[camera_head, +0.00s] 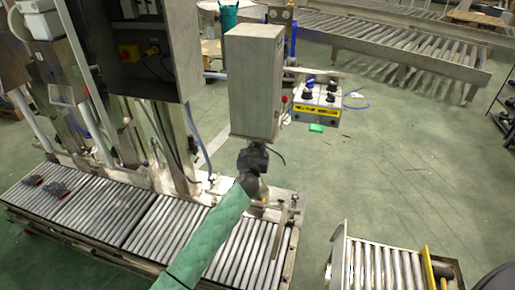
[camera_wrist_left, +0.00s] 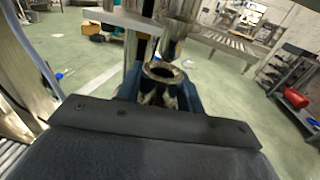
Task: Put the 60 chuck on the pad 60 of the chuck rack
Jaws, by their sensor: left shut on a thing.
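My left gripper (camera_head: 258,152) is at the end of the green-sleeved arm, just below the tall grey box. In the left wrist view its blue fingers (camera_wrist_left: 160,92) are shut on a metallic ring-topped piece, which looks like a chuck (camera_wrist_left: 163,72). Its size marking cannot be read. A shiny metal cylinder (camera_wrist_left: 178,38) stands directly above or behind it; I cannot tell whether they touch. The chuck rack (camera_head: 316,103), a pale block with a yellow-and-black front, carries several dark knob-like pieces, right of the grey box. Its pad numbers are too small to read. My right gripper is not in view.
The grey box (camera_head: 254,85) stands between my left gripper and the floor behind. A roller conveyor (camera_head: 160,228) runs below the arm. Another short conveyor (camera_head: 375,268) is at bottom right. A green item (camera_head: 316,128) is just below the rack. Open green floor lies right of the rack.

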